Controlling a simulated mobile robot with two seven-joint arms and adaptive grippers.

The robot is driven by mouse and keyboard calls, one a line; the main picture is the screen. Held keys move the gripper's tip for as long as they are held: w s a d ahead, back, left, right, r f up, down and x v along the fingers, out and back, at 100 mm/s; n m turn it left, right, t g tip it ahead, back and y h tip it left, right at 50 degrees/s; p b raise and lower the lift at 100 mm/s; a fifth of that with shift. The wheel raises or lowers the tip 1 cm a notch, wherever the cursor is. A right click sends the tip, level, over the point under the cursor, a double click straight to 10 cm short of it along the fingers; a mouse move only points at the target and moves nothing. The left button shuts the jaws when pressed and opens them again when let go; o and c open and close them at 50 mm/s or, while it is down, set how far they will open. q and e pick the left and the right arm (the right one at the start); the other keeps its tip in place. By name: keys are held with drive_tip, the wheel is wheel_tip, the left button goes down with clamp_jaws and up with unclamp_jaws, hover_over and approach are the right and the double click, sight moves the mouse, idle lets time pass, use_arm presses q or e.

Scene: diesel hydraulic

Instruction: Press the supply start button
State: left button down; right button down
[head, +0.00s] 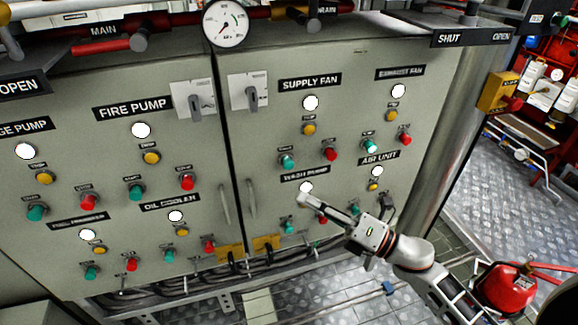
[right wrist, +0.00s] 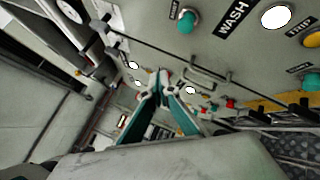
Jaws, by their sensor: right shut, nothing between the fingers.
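The supply start button is the green button (head: 287,161) at the lower left of the SUPPLY FAN group, with a red button to its right. In the right wrist view a green button (right wrist: 187,19) beside the WASH label appears to be the same one. My right gripper (head: 303,200) is shut and empty. In the head view its tips overlap the wash pump's white lamp, below and right of the green button. The wrist view shows the fingers (right wrist: 161,84) pressed together; the gap to the panel is hard to judge. My left gripper is not in view.
The grey cabinet (head: 345,125) carries several other buttons, lamps and door handles. A switch handle (head: 252,98) sticks out left of SUPPLY FAN, and a gauge (head: 226,22) and pipes run above. A red extinguisher (head: 506,288) stands at lower right.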

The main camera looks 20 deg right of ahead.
sight(288, 163)
drive_tip(key=w+b, duration=0.1)
drive_tip(key=w, duration=0.7)
drive_tip(key=shift+a, duration=0.15)
drive_tip(key=shift+w, duration=0.1)
idle(0.9)
drive_tip(key=shift+w, duration=0.2)
drive_tip(key=shift+w, duration=0.25)
idle(0.4)
